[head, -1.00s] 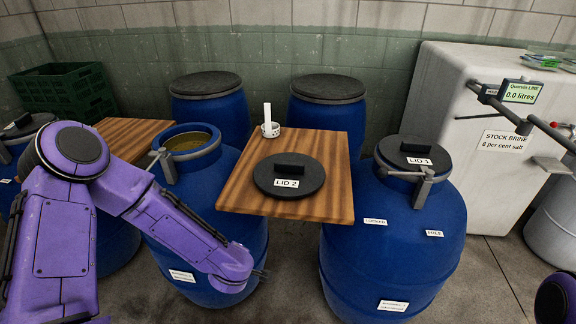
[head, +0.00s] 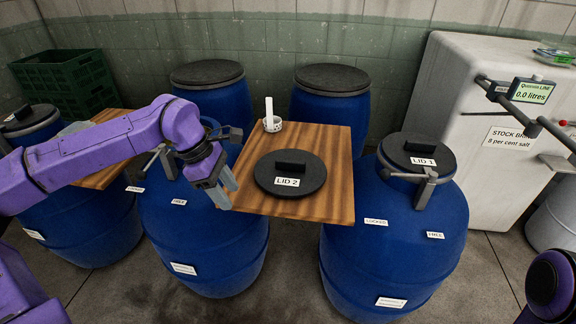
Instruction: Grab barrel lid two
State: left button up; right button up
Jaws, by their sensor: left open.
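The black round lid labelled LID 2 (head: 306,185) lies flat on a small wooden board (head: 240,200). A black block handle (head: 290,169) stands up across its middle. My left gripper (head: 226,188) is open and empty at the left edge of the board, left of the lid and apart from it. The blue barrel (head: 205,245) below my left arm has its mouth mostly hidden behind that arm. For my right arm, only a purple part shows at the lower right edge; its gripper is out of view.
LID 1 (head: 412,152) sits on the right blue barrel (head: 390,255). A white cup-like item with an upright strip (head: 271,124) stands at the board's back left corner. Two lidded barrels (head: 330,110) stand behind. A white tank (head: 465,145) with a metal bar is at right.

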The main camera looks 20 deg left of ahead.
aim_at(290, 174)
jog(key=i, duration=0.85)
jog(key=z, duration=0.05)
